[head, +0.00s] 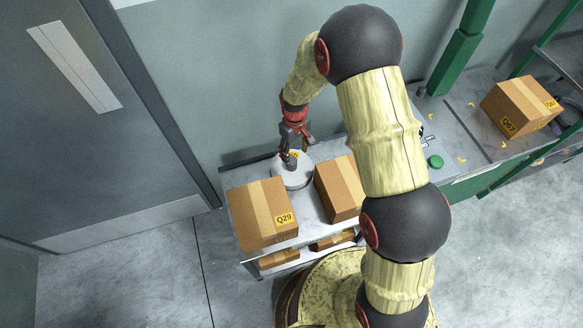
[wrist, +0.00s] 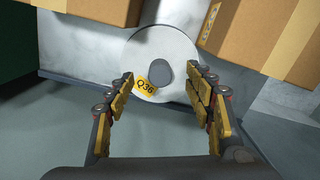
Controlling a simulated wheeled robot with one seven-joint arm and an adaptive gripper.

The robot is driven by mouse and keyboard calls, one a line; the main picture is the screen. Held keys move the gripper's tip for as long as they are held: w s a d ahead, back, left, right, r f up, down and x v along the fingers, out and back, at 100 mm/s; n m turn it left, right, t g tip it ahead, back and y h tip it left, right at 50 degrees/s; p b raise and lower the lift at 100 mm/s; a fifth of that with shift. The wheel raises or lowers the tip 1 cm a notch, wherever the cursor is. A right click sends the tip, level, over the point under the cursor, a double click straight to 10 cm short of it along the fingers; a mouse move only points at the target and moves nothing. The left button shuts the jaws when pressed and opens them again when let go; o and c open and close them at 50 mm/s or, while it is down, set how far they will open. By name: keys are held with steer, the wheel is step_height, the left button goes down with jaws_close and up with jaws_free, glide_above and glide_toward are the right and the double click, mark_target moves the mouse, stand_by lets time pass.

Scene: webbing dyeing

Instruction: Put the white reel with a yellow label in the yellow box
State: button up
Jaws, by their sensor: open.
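The white reel (head: 293,178) lies flat on the metal shelf between two cardboard boxes. In the wrist view the reel (wrist: 178,48) shows its dark round hub knob (wrist: 166,72) and a yellow label (wrist: 147,85) reading Q36. My gripper (wrist: 159,79) is open, with one finger on each side of the knob in the picture. I cannot tell whether the fingers touch it. In the head view my gripper (head: 294,149) is just above the reel and covers part of it. I see no yellow box in either view.
A cardboard box (head: 261,212) labelled Q29 stands left of the reel, another (head: 339,188) right of it. More boxes sit on the lower shelf (head: 283,262). A green-framed table at right holds a cardboard box (head: 518,108) labelled Q67. A grey door (head: 90,110) stands at left.

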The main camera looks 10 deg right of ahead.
mark_target(292, 160)
steer(key=shift+n+t, duration=0.3)
steer(key=shift+n, duration=0.1)
steer(key=f, duration=0.1)
steer(key=w+f, duration=0.2)
steer(key=shift+w+a+f+b, duration=0.15)
steer(key=shift+a+f+b, duration=0.15)
steer(key=shift+a+b, duration=0.05)
steer(key=f, duration=0.2)
steer(key=f+b, duration=0.1)
steer(key=f, duration=0.1)
steer(key=f+b, duration=0.1)
steer(key=shift+s+a+f, duration=0.2)
steer(key=shift+s+f, duration=0.05)
steer(key=shift+f, duration=0.15)
steer(key=shift+r, duration=0.1)
steer(key=shift+c, duration=0.4)
jaws_close()
